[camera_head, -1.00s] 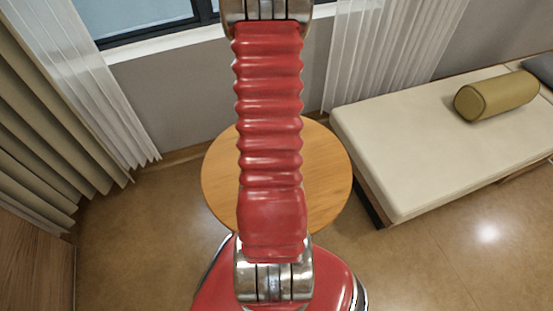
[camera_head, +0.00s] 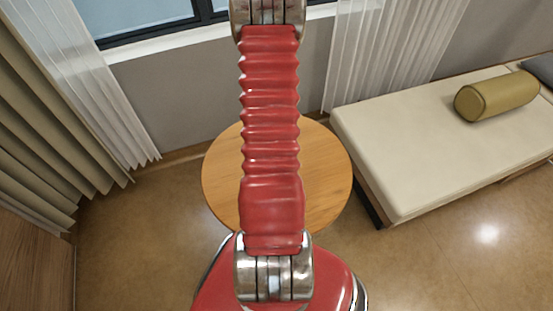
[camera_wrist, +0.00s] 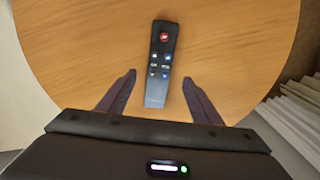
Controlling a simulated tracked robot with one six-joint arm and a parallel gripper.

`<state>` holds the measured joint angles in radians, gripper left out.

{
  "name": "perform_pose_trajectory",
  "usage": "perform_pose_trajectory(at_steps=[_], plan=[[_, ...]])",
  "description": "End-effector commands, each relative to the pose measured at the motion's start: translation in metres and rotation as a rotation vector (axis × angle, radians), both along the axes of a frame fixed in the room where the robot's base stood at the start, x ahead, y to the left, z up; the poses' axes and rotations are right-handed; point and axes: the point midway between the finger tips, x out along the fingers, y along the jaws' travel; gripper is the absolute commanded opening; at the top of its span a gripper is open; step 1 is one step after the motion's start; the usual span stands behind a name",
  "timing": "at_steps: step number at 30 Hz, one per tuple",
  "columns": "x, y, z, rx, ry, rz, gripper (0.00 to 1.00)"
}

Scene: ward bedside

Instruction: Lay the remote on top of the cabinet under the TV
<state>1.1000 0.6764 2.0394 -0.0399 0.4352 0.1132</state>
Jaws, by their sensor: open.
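In the wrist view, the black remote (camera_wrist: 162,65) lies on a round wooden table (camera_wrist: 85,45), with a red button at its far end and several small coloured buttons below. My gripper (camera_wrist: 160,82) is open, its two dark fingers apart on either side of the remote's near end. In the head view the table (camera_head: 325,165) stands in front of me, partly hidden behind my red arm; the remote and my gripper are not visible there. The TV and the cabinet are in neither view.
A cream daybed (camera_head: 400,135) with an olive bolster (camera_head: 497,96) stands right of the table. A window (camera_head: 135,18) and curtains (camera_head: 45,100) line the back and left. A wooden surface (camera_head: 35,265) is at the lower left. Floor is clear between.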

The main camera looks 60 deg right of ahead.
Motion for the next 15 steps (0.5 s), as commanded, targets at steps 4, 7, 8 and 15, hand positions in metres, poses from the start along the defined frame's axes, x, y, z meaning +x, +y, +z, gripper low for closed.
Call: perform_pose_trajectory(at_steps=[4,7,8,15], plan=[[-0.0010,-0.0010,-0.0021,0.001,-0.001,-0.001,0.59],[-0.0010,-0.0011,-0.0020,0.001,-0.001,-0.001,0.59],[-0.0009,-0.0009,-0.0019,0.001,-0.001,-0.001,0.59],[0.0000,0.0007,-0.0099,0.001,0.002,-0.001,0.59]])
